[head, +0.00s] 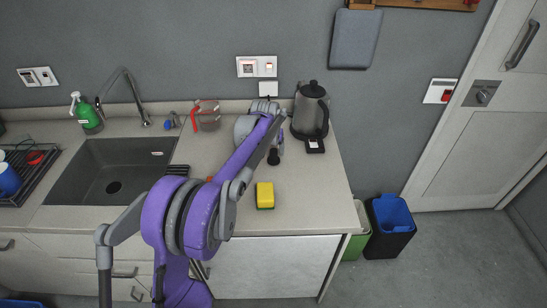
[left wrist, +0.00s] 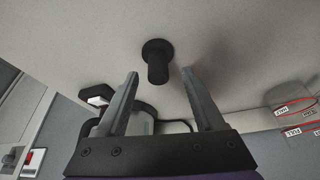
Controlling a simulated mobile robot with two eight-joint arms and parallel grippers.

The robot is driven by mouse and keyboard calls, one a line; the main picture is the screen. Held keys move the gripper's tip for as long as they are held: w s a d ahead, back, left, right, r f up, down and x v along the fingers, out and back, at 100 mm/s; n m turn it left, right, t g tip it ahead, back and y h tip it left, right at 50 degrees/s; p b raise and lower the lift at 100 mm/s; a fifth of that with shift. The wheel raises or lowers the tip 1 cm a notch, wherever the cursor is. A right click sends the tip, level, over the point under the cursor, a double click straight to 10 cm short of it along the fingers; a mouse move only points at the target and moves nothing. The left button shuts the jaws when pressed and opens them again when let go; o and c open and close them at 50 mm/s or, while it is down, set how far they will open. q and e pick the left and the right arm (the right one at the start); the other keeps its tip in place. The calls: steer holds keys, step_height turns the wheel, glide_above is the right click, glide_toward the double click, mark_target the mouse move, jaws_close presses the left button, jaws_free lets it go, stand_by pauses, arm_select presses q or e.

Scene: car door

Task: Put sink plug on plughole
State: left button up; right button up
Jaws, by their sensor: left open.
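The black sink plug (head: 273,158) lies on the countertop in front of the kettle. In the left wrist view the plug (left wrist: 157,62) shows a round base and a thick post. My left gripper (head: 274,143) is open and empty, close to the plug. In the left wrist view its two fingers stand apart, with the plug just beyond and between the tips, apparently not touching. The plughole (head: 114,187) is a dark round spot in the floor of the grey sink (head: 80,170) on the left. My right gripper is not in view.
A kettle (head: 310,112) stands right of my left gripper, and a clear measuring jug (head: 206,116) stands left of it. A yellow sponge (head: 265,194) lies nearer the front edge. A tap (head: 125,95) and green bottle (head: 87,116) stand behind the sink. A dish rack (head: 28,172) is left.

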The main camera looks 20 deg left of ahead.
mark_target(273, 150)
arm_select(q)
steer(key=x, duration=0.3)
steer(key=shift+w+d, duration=0.15)
steer(key=shift+c, duration=0.5)
jaws_close()
